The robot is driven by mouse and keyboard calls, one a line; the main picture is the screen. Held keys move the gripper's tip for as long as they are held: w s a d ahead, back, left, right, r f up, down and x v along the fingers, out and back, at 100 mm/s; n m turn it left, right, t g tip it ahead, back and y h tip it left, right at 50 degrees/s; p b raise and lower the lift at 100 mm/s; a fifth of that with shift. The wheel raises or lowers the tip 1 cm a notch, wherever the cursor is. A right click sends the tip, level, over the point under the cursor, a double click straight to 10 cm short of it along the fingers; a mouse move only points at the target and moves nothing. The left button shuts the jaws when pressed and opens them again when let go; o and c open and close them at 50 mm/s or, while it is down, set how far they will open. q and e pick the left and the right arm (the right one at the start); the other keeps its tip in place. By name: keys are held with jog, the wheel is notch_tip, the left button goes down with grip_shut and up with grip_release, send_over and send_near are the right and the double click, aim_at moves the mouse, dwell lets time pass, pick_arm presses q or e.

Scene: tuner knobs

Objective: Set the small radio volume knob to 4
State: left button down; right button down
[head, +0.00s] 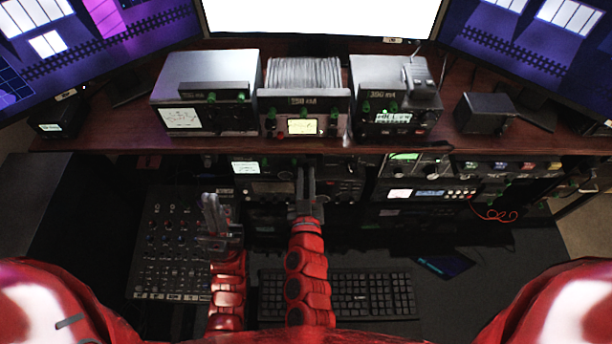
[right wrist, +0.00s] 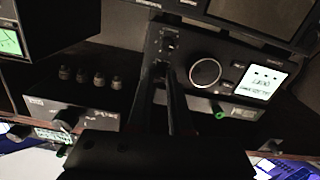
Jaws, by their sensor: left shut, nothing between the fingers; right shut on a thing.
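A dark radio (head: 270,187) with a lit white display sits below the shelf. In the right wrist view its panel (right wrist: 225,60) shows upside down, with a large round dial (right wrist: 205,72) and a small dark knob (right wrist: 169,45). My right gripper (head: 306,172) reaches to this panel. In the right wrist view its fingers (right wrist: 163,70) are shut on a small knob at the panel, mostly hidden between the tips. The knob's setting and any numbers around it cannot be read. My left gripper (head: 213,205) is shut and empty, above the mixer, away from the radio.
Several radios with green knobs (head: 302,112) stand on the wooden shelf (head: 100,138) above. More rack units (head: 430,192) are at the right. A mixer (head: 172,245) and a keyboard (head: 365,293) lie below. The shelf edge is close above my right gripper.

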jog(key=m+b, duration=0.2)
jog(key=m, duration=0.3)
jog(key=shift+m, duration=0.4)
jog(key=shift+m+b, duration=1.2)
jog(key=shift+m, duration=1)
jog(key=shift+r, duration=0.1)
jog(key=c, duration=0.8)
grip_release()
jog(key=shift+c, duration=0.2)
jog(key=shift+s, duration=0.1)
